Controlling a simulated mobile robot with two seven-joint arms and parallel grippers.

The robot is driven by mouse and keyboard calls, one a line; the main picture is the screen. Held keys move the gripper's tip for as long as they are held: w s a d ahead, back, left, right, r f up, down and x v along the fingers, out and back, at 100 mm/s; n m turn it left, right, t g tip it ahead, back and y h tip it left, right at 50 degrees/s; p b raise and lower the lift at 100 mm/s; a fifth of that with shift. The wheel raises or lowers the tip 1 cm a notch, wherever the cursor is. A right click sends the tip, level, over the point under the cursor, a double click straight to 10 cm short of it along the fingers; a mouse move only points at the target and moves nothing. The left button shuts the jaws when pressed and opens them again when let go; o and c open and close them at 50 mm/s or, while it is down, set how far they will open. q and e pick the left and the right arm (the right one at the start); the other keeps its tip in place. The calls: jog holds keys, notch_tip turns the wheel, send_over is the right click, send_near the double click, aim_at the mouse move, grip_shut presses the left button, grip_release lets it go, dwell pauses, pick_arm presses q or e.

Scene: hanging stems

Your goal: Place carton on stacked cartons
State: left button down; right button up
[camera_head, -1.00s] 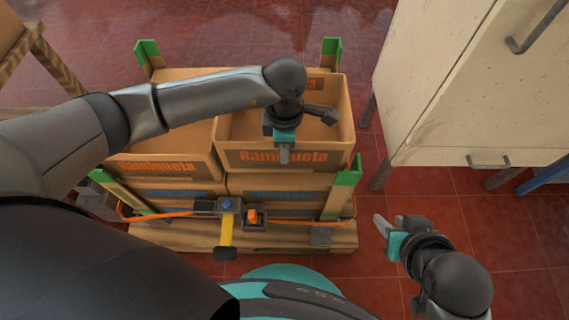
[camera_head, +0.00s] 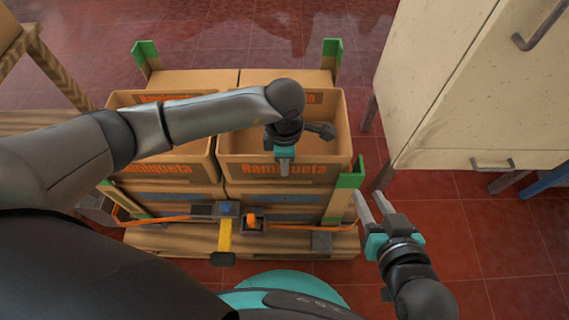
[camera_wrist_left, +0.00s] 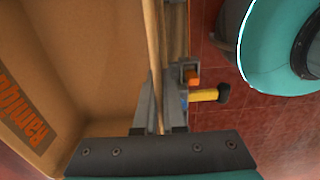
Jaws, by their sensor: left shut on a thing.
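An open brown carton (camera_head: 320,172) with orange "Ramiqueta" lettering sits at the front right on top of the stacked cartons. My left gripper (camera_head: 284,166) is shut on its front wall, one finger showing outside. In the left wrist view the gripper (camera_wrist_left: 157,118) pinches the wall edge, with the carton's inside (camera_wrist_left: 95,60) to the left. Another open carton (camera_head: 165,168) stands beside it on the left, partly hidden by my left arm. Lower cartons (camera_head: 275,196) lie underneath. My right gripper (camera_head: 368,213) is open and empty, right of the stack's front right corner post.
The stack stands on a wooden pallet (camera_head: 290,243) with green-topped corner posts (camera_head: 332,50). An orange strap with a yellow-handled ratchet (camera_head: 225,238) crosses the front. A pale cabinet (camera_head: 450,90) stands at right, a wooden frame (camera_head: 50,72) at left. Red tiled floor (camera_head: 480,240) is free at right.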

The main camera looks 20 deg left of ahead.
pick_arm(q)
jog(key=shift+w, duration=0.1)
jog(key=shift+f, duration=0.1)
jog(key=c, duration=1.4)
grip_release()
jog(key=shift+f, duration=0.1)
jog(key=o, duration=0.4)
